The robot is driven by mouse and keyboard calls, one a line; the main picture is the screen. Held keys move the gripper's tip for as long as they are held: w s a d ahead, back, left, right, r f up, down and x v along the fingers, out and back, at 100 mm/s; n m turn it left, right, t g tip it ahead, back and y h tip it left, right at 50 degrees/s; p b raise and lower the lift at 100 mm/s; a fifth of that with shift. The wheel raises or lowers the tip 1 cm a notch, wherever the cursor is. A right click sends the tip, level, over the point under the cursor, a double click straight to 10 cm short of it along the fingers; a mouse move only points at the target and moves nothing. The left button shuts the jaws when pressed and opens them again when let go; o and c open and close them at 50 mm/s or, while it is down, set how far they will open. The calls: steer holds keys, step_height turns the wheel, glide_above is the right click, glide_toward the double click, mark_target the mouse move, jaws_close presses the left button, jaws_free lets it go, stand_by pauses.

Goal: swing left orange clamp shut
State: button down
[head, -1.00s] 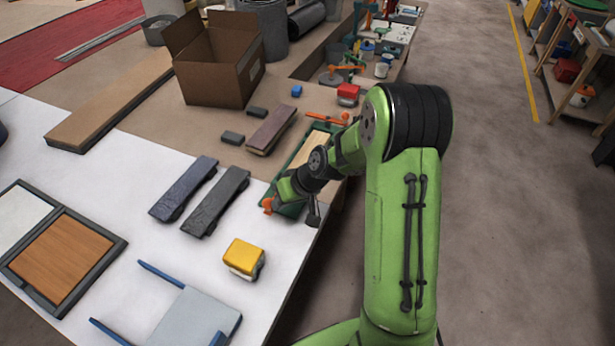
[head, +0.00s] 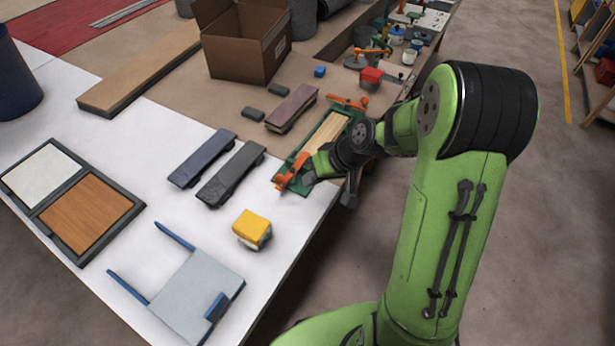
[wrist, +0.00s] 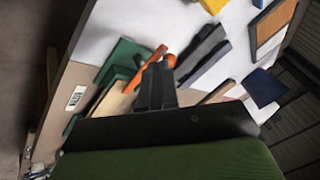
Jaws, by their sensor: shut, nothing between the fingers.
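A green tray-like fixture (head: 281,183) lies near the table's right edge with a pale wooden board (head: 325,136) in it. The left orange clamp (head: 291,171) sits at the fixture's near end, its bar lying over that end. It also shows in the wrist view (wrist: 147,68), just left of the fingertips. A second orange clamp (head: 347,102) is at the far end. My gripper (head: 309,174) is shut and empty, low beside the left clamp. In the wrist view my dark fingers (wrist: 158,72) are together close to the clamp; I cannot tell whether they touch it.
Two dark planks (head: 232,174) lie left of the fixture. A yellow-topped block (head: 252,229) stands nearer, beside a grey-blue panel (head: 195,290). A cardboard box (head: 245,45) and a red block (head: 371,77) are farther back. White table between is clear.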

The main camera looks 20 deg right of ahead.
steer(key=s+r, duration=0.2)
steer(key=r, duration=0.1)
steer(key=shift+d+p, duration=0.3)
steer(key=shift+d, duration=0.1)
steer(key=s+r+m+t+h+p, duration=0.1)
steer(key=s+r+h+p, duration=0.3)
steer(key=s+r, duration=1.3)
steer(key=s+h, duration=0.1)
steer(key=s, duration=0.2)
steer(key=shift+s+d, duration=0.25)
steer(key=shift+s, duration=0.15)
